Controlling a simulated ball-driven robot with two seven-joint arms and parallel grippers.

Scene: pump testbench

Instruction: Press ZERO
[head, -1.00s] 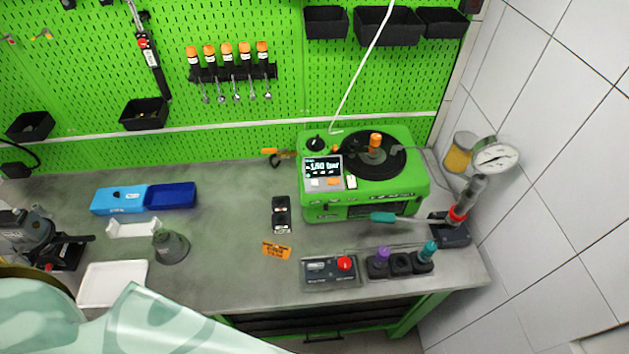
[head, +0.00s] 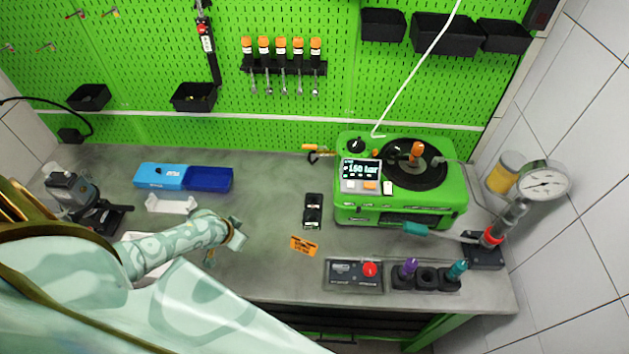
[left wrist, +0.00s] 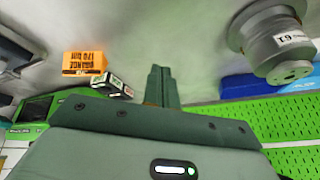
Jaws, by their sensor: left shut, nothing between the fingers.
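The green pump tester (head: 400,205) stands at the back right of the bench. Its display (head: 361,170) reads about 1.60 bar, with small white and orange buttons (head: 370,187) below. A small black device (head: 313,211) lies left of the tester and also shows in the left wrist view (left wrist: 121,86). I cannot read which button says ZERO. My left gripper (head: 236,234) is over the bench's left middle, left of the black device and apart from it. In the left wrist view its fingers (left wrist: 160,80) are together and empty. My right gripper is not in view.
An orange tag (head: 303,246) lies below the black device. A control box (head: 354,275) with a red button and a holder with purple and teal tools (head: 427,280) stand at the front. A blue tray (head: 209,178) lies behind my arm. A gauge (head: 543,184) stands far right.

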